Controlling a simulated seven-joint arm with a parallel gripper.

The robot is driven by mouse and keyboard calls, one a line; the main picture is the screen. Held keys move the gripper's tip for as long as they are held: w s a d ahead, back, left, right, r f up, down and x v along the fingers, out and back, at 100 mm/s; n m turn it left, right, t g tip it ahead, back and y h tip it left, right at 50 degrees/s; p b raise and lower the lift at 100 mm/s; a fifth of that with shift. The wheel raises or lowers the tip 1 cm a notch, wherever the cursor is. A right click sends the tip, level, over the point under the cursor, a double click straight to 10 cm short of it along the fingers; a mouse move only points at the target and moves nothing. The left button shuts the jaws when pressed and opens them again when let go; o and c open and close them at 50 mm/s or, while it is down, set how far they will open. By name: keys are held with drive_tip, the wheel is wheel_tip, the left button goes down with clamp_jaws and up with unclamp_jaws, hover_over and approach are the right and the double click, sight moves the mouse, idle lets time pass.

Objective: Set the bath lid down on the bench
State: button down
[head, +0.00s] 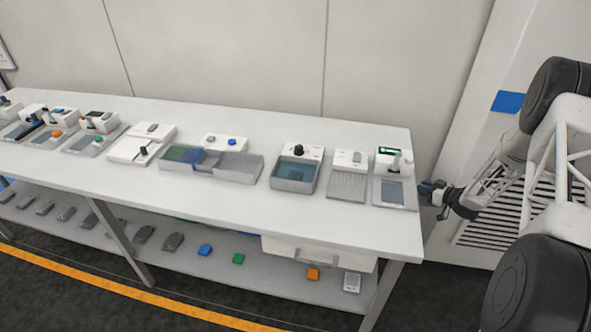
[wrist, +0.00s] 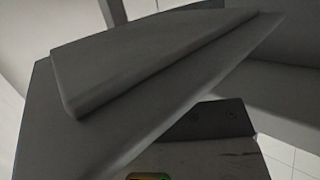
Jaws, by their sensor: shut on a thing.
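My gripper (head: 430,189) shows small and dark just off the right end of the bench (head: 330,228). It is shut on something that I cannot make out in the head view. In the wrist view a dark grey slab with a raised step, apparently the bath lid (wrist: 150,62), fills much of the picture close up and looks tilted. The fingertips' hold on it is not clear there. On the bench, an open grey bath (head: 295,176) with bluish liquid stands right of centre, uncovered.
A device with a green display (head: 390,168) stands at the bench's right end, close to my gripper. Several devices line the bench leftward. Its front strip is clear. A white drawer-like box (head: 318,252) is below.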

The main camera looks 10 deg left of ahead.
drive_tip(key=w+r, duration=0.2)
drive_tip(key=r, duration=0.8)
drive_tip(key=w+r, duration=0.2)
drive_tip(key=r, duration=0.8)
drive_tip(key=s+a+r+n+g, duration=0.1)
drive_tip(key=s+a+r, duration=0.2)
drive_tip(key=a+r, duration=1.75)
drive_tip(key=s+a+f, duration=0.4)
drive_tip(key=s+a, duration=0.8)
drive_tip(key=a, duration=0.1)
drive_tip(key=s+a+f+m+t, duration=0.1)
drive_tip(key=s+a+f, duration=0.2)
drive_tip(key=s+f, duration=0.3)
drive_tip(key=s+a+f+m+t+h, duration=0.1)
drive_tip(key=s+a+f, duration=0.3)
drive_tip(key=s, duration=0.9)
wheel_tip(320, 180, down, 4)
drive_tip(key=shift+s+a+r, duration=0.2)
drive_tip(key=shift+a, duration=0.05)
drive_tip(key=shift+w, duration=0.1)
